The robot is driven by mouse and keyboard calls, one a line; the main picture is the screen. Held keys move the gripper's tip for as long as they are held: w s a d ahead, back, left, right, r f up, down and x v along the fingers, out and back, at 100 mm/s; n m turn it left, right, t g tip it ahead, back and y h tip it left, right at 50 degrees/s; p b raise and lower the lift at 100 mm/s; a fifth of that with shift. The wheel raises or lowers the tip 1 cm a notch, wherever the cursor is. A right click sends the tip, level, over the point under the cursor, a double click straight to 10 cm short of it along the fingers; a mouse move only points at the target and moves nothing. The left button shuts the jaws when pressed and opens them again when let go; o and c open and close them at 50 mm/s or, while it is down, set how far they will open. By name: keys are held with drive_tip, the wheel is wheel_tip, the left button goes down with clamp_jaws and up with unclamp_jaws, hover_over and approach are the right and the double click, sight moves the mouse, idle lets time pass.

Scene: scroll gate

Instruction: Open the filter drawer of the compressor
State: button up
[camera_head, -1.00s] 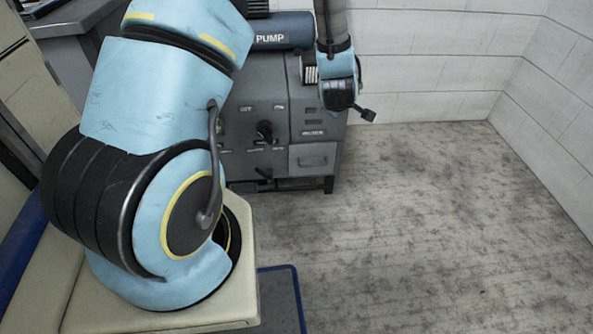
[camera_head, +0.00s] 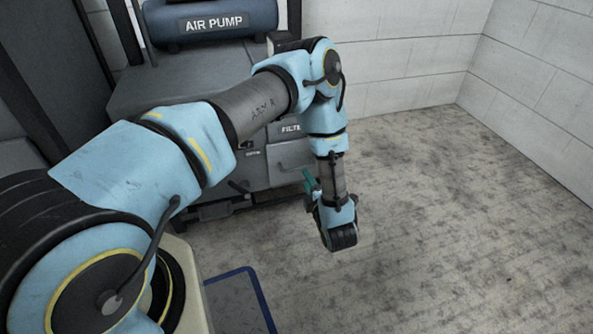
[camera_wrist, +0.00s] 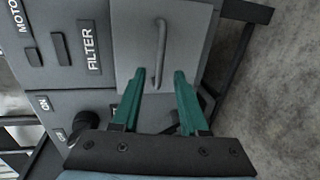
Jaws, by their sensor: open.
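The compressor (camera_head: 165,85) is a grey cabinet with a blue air pump tank on top, behind my arm in the head view. Its filter drawer (camera_head: 290,154) is a light grey panel low on the right of the front, partly hidden by my arm. In the wrist view the drawer front (camera_wrist: 190,25) fills the upper middle, with a grey bar handle (camera_wrist: 161,50) on it. The drawer looks closed. My gripper (camera_wrist: 160,73) has two green fingers, open and empty, pointing toward the handle, whose lower end shows between the fingertips. It is also partly visible in the head view (camera_head: 309,179).
The FILTER label (camera_wrist: 90,47) sits beside the drawer in the wrist view. A dark knob (camera_wrist: 86,120) is on the panel at lower left. A dark leg frame (camera_wrist: 235,55) stands at the right. The floor (camera_head: 430,220) in front is clear.

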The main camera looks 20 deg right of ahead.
sight(300, 168)
drive_tip(key=b+x, duration=0.1)
drive_tip(key=x, duration=0.7)
drive_tip(key=shift+w+b, duration=0.1)
drive_tip(key=shift+b, duration=0.3)
clamp_jaws()
idle(0.9)
